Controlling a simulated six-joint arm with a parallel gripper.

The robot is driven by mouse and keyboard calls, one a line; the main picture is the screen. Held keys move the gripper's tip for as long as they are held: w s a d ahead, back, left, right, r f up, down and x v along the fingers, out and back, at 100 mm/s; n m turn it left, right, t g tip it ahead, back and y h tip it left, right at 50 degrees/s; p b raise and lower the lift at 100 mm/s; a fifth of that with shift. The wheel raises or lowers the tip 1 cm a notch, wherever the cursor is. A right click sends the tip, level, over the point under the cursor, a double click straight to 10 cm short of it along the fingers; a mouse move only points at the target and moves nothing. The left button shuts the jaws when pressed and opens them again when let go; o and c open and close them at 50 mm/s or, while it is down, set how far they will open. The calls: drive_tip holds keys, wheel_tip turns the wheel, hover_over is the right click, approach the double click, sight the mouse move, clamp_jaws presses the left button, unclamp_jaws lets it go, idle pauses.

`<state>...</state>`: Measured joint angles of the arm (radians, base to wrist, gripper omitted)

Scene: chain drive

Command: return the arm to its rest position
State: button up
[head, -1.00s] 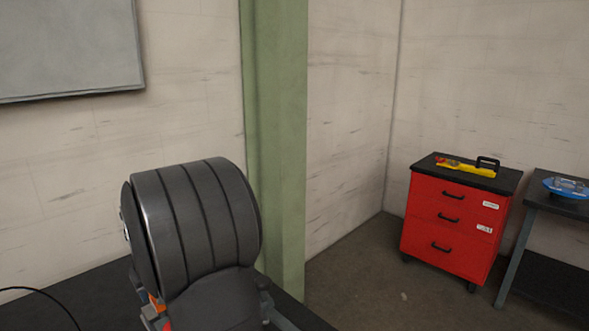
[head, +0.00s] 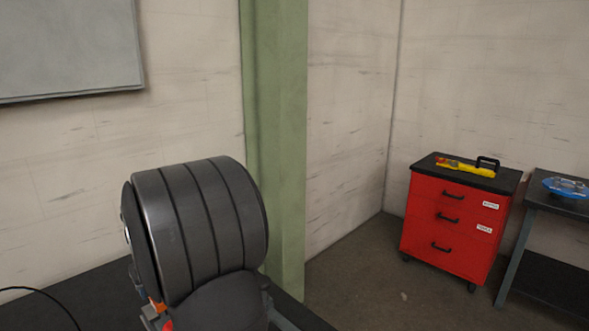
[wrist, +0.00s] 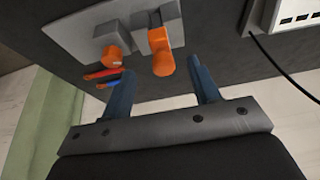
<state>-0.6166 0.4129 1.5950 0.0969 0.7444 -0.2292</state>
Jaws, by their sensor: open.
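In the wrist view my gripper (wrist: 160,68) is open, with its two blue fingers spread and nothing held between them. Beyond the fingers a grey plate (wrist: 72,36) lies on the dark tabletop. It bears two grey blocks, each with a rounded orange part, one on the left (wrist: 116,60) and one on the right (wrist: 162,60). The right orange part shows between the fingers in the picture; I cannot tell the distance. In the head view my dark ribbed arm link (head: 195,230) hides most of the bench and the gripper.
Thin red (wrist: 102,73) and blue (wrist: 107,84) items lie by the left finger. A white box with dark slots (wrist: 295,14) and a black cable (wrist: 275,62) are at right. A red drawer cabinet (head: 455,225) and a side table (head: 570,207) stand far off, right.

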drive_tip(key=x, duration=0.7)
drive_tip(key=shift+w+a+f, duration=0.1)
drive_tip(key=shift+f, duration=0.2)
drive_tip(key=shift+w+a, duration=0.15)
drive_tip(key=shift+r, duration=2.3)
drive_tip(key=o, duration=0.9)
drive_tip(key=shift+o, duration=0.3)
wheel_tip(320, 180, up, 7)
drive_tip(key=s+h, duration=0.1)
drive_tip(key=shift+f+n, duration=0.2)
drive_tip(key=shift+n, duration=0.2)
drive_tip(key=s+d+r+t+h, duration=0.1)
drive_tip(key=s+d+r+h, duration=0.15)
drive_tip(key=r, duration=0.85)
drive_tip(key=d+x, duration=0.1)
drive_tip(key=x, duration=0.8)
drive_tip(key=shift+w+d+f+h, duration=0.15)
drive_tip(key=shift+w+d+h, duration=0.05)
drive_tip(key=shift+w+h, duration=0.3)
